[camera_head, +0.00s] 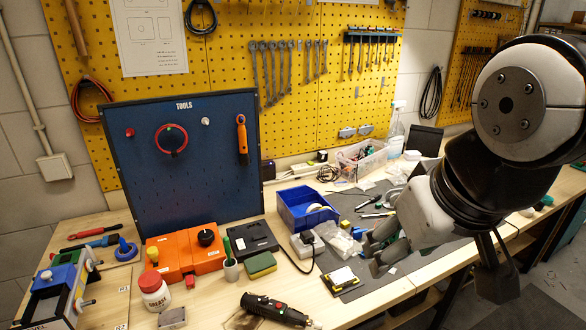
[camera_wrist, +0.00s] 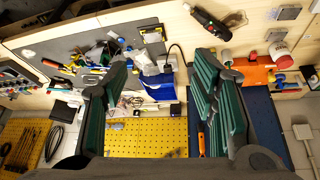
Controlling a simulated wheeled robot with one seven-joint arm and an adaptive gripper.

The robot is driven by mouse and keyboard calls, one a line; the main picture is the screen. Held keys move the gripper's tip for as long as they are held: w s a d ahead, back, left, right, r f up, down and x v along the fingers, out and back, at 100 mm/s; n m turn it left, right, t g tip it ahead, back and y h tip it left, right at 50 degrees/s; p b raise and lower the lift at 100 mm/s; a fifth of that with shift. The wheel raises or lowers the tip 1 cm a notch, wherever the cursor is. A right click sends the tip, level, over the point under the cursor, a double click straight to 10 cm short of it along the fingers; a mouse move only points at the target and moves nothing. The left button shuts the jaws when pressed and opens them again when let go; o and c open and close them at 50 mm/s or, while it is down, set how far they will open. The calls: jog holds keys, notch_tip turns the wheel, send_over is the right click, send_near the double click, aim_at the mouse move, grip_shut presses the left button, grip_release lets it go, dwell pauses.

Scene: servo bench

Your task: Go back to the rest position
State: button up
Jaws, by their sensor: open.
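My gripper (camera_head: 378,252) hangs above the right part of the bench in the head view, near the grey mat (camera_head: 430,256). In the wrist view my gripper (camera_wrist: 165,85) shows its two green-padded fingers wide apart with nothing held between them. Beyond the fingers lie the blue bin (camera_wrist: 158,86) and the yellow pegboard (camera_wrist: 150,135). My arm comes in from the right in the head view and hides part of the bench there.
An orange box (camera_head: 185,250) and a blue tool panel (camera_head: 185,180) stand at left. A blue bin (camera_head: 303,209) and a clear bin (camera_head: 362,160) stand mid-bench. A black hand tool (camera_head: 275,309) lies near the front edge. Floor (camera_head: 545,250) is open at right.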

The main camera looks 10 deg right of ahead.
jog(key=shift+s+d+r+m, duration=0.15)
jog(key=shift+s+m, duration=0.25)
jog(key=shift+s, duration=0.5)
dwell(0.9)
